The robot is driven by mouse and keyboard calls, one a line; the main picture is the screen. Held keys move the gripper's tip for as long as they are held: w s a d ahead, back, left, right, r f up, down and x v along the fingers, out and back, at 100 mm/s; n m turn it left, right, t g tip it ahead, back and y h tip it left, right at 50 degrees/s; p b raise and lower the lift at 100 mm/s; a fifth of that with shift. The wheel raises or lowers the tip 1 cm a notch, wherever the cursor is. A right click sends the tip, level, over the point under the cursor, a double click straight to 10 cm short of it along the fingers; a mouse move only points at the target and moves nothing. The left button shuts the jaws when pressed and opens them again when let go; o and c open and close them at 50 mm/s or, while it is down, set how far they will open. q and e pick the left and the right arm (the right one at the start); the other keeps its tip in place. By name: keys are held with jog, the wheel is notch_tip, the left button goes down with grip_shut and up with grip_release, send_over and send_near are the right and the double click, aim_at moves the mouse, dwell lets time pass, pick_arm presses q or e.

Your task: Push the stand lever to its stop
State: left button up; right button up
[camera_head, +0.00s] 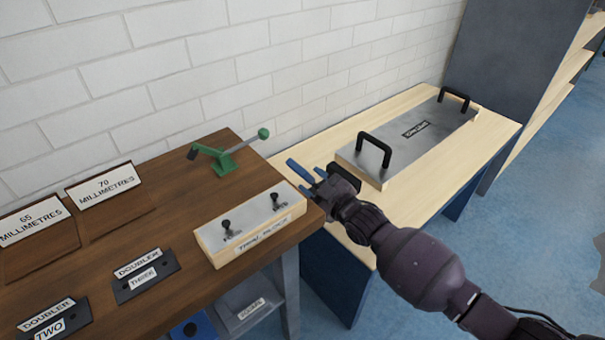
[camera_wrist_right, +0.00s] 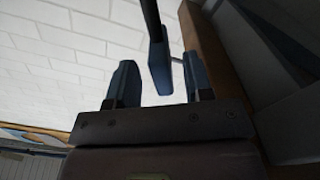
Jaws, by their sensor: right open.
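A green stand (camera_head: 224,164) stands near the back right of the dark wooden table. The right wrist view shows the two blue fingers (camera_wrist_right: 160,88) apart. A blue plate on a dark rod (camera_wrist_right: 158,62) shows between or beyond them; I cannot tell what it is. My left gripper is out of view.
A block with two black knobs (camera_head: 247,217) sits at the table's front right. Label holders (camera_head: 108,193) and dark doubler plates (camera_head: 145,276) lie to the left. A pale table (camera_head: 410,100) with a grey, two-handled plate (camera_head: 425,135) stands right. A white brick wall (camera_head: 200,70) is behind.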

jog(key=x, duration=0.3)
jog(key=shift+w+f+b, duration=0.1)
jog(key=shift+f+b, duration=0.05)
jog(key=shift+b, duration=0.2)
jog(key=shift+w+a, duration=0.3)
jog(key=shift+w, duration=0.1)
jog(key=shift+c, duration=0.3)
grip_shut()
